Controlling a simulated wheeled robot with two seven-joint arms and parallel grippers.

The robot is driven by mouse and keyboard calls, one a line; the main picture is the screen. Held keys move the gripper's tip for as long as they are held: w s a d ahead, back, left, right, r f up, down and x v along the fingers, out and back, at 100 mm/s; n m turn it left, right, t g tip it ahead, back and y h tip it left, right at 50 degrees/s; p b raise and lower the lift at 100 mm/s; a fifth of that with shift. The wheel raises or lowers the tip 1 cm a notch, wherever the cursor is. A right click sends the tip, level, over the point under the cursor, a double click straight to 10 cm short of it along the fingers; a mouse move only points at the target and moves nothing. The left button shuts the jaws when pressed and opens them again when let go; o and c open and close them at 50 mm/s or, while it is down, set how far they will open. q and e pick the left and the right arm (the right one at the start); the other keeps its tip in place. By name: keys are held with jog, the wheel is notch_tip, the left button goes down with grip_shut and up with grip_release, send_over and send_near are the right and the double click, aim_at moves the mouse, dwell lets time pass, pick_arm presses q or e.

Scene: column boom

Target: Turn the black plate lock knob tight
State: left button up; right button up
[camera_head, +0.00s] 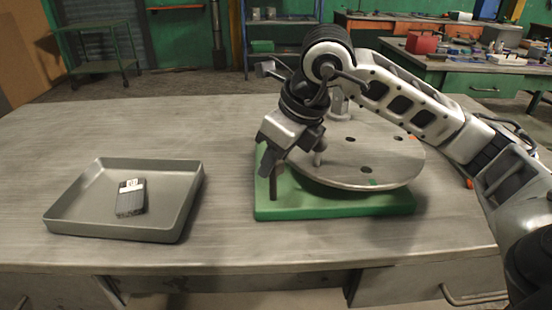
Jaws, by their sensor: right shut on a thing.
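A round grey plate (385,160) with several holes sits on a green base (335,204) on the workbench. My right gripper (267,166) points down at the left front edge of the plate, shut on the black plate lock knob. The knob is hidden by the dark fingers, so its turn cannot be seen. My left gripper is out of view.
A grey tray (187,205) at the left holds a small dark box with a white label (131,198). The bench (225,160) is clear between tray and base. My right arm reaches over the plate. Another cluttered bench (470,75) stands behind.

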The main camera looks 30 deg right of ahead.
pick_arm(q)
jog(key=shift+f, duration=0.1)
pick_arm(e)
jog(key=shift+m+h, duration=0.3)
jog(key=shift+m, duration=0.6)
jog(key=o, duration=1)
jog(key=shift+c, duration=0.2)
pick_arm(q)
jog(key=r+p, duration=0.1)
jog(key=p, duration=0.1)
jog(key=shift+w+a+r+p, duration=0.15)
jog(key=shift+p, duration=0.15)
pick_arm(e)
jog(key=v, duration=1.6)
jog(key=shift+a, duration=0.15)
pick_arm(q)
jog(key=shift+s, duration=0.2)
pick_arm(e)
jog(key=shift+s+f, duration=0.15)
jog(key=shift+s, duration=0.05)
